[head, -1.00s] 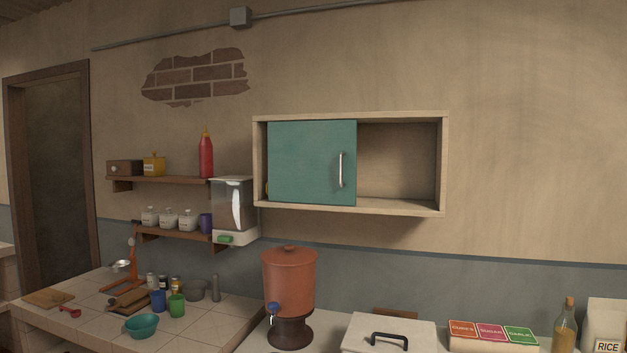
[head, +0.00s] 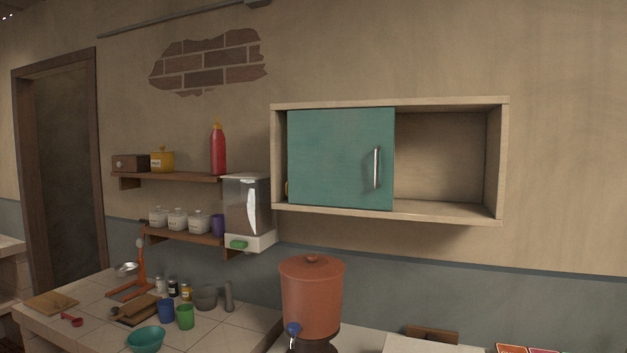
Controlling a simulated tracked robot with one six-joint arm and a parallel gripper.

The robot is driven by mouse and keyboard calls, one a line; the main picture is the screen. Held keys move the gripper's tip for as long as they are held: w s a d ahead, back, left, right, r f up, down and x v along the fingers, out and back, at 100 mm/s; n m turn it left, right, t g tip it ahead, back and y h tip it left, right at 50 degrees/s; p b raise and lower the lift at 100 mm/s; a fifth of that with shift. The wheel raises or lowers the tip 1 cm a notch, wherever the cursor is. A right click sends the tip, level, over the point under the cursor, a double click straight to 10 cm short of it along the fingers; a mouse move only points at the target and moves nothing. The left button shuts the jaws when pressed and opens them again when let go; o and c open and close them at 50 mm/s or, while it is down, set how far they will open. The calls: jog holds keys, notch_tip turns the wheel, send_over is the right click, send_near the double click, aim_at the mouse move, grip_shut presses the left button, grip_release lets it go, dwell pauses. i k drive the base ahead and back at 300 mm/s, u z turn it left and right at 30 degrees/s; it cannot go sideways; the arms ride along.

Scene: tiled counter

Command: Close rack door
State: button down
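The wall rack (head: 390,104) is a pale wooden box on the wall, right of the middle in the head view. Its teal door (head: 335,158) covers the left part and has a vertical metal handle (head: 376,168) near its right edge. The right part of the rack (head: 445,155) is open and looks empty. A bit of something yellow shows at the door's left edge. My gripper is not in view.
A clay water dispenser (head: 312,295) stands on the counter below the rack. Shelves (head: 170,177) with a red bottle (head: 218,150) and jars are to the left, beside a clear dispenser (head: 247,210). The tiled counter (head: 235,322) holds cups and bowls.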

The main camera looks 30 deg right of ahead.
aim_at(339, 158)
jog(key=u, duration=0.55)
jog(key=i, duration=0.85)
jog(key=u, duration=0.45)
